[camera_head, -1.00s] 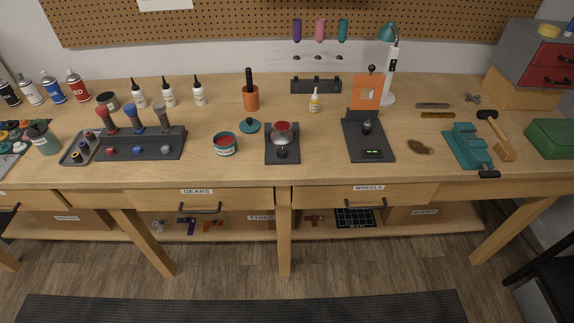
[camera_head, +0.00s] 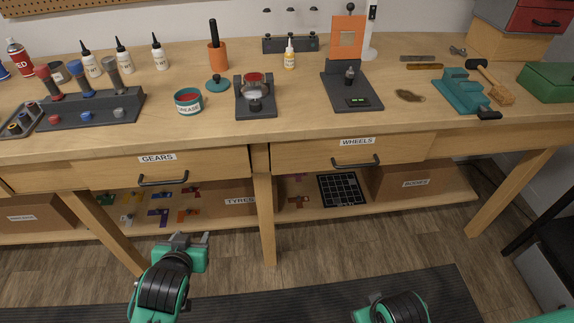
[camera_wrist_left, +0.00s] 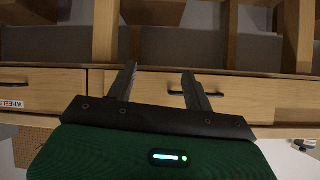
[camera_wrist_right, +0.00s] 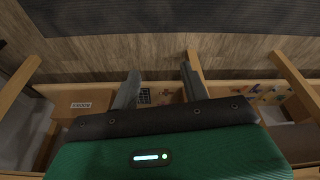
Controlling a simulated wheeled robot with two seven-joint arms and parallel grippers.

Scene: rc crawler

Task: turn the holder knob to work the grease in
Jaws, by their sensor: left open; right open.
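The holder (camera_head: 256,108) is a dark stand near the front middle of the bench in the head view. A round part with red inside (camera_head: 253,78) sits in it, and a small knob (camera_head: 255,105) is at its front. An open grease tin (camera_head: 188,101) stands to its left, with a teal lid (camera_head: 217,84) behind. My left gripper (camera_head: 187,240) is open and empty, low in front of the bench; its fingers also show in the left wrist view (camera_wrist_left: 160,82). My right arm shows at the bottom of the head view; the right gripper's open, empty fingers (camera_wrist_right: 160,88) show in the right wrist view.
The bench front edge and drawers (camera_head: 160,168) lie between my grippers and the holder. A dark stand with an orange plate (camera_head: 347,37) is to the holder's right. A screwdriver rack (camera_head: 92,109) is to the left. An orange cup (camera_head: 217,56) stands behind.

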